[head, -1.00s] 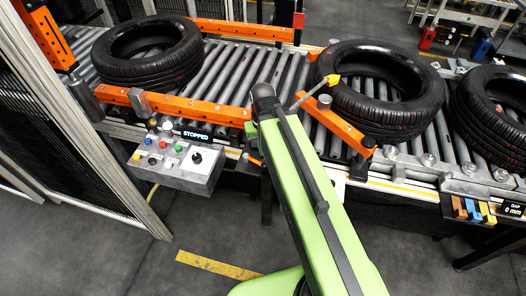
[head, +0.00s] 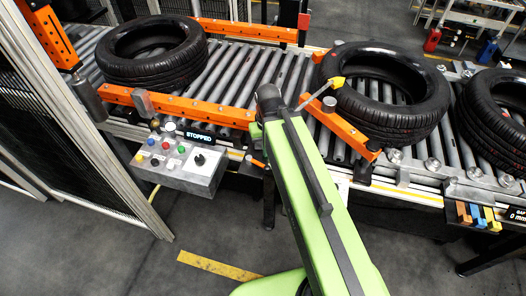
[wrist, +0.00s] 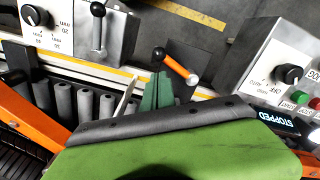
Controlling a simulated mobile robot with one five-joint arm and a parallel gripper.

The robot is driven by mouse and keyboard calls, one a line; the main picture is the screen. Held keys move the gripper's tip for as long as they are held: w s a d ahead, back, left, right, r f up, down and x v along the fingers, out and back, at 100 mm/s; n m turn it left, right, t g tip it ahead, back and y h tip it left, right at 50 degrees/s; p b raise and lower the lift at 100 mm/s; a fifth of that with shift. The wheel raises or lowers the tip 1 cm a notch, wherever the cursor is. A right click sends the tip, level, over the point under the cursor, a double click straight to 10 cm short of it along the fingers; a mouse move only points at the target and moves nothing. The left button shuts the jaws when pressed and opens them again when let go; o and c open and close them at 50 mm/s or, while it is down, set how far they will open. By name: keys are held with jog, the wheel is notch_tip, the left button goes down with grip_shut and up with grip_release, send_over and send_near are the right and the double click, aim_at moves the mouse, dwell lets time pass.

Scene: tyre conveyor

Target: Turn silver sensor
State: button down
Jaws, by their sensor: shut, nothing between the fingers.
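I cannot tell for sure which part is the silver sensor. A small silver block (head: 143,103) sits on the left orange rail (head: 190,108) in the head view. Another silver piece (head: 329,104) stands on the angled right orange rail (head: 350,131), beside a rod with a yellow tip (head: 336,82). In the wrist view my gripper (wrist: 158,80) has green fingers, shut and empty. It points at the conveyor's front edge, close to an orange-handled lever (wrist: 178,68). The head view shows my green arm but not the fingertips.
Tyres lie on the roller conveyor (head: 225,75), one left (head: 150,72) and others right (head: 425,120). A control box (head: 185,170) reads STOPPED. The wrist view also shows a grey lever box (wrist: 108,38) and knob panel (wrist: 45,25). A mesh fence (head: 75,110) stands left.

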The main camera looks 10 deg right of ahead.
jog(key=c, duration=2)
grip_release()
jog(key=shift+r, duration=0.25)
jog(key=o, duration=1)
jog(key=w+r+n+p, duration=0.1)
jog(key=w+r+p, duration=0.1)
jog(key=r+p, duration=0.3)
jog(key=w+r+n+p, duration=0.1)
jog(key=w+r+p, duration=0.1)
jog(key=r+p, duration=0.2)
jog(key=w+r+p, duration=0.1)
jog(key=r+p, duration=0.4)
jog(key=p, duration=0.1)
jog(key=shift+w+d+r+n, duration=0.1)
jog(key=shift+w+r+n, duration=0.2)
jog(key=shift+w+n, duration=0.1)
jog(key=shift+o, duration=0.5)
jog(key=w+r+n+p, duration=0.3)
jog(key=w+r+p, duration=0.2)
jog(key=r+p, duration=0.5)
jog(key=shift+d, duration=0.15)
notch_tip(320, 180, down, 18)
jog(key=b, duration=1.8)
jog(key=shift+r, duration=0.1)
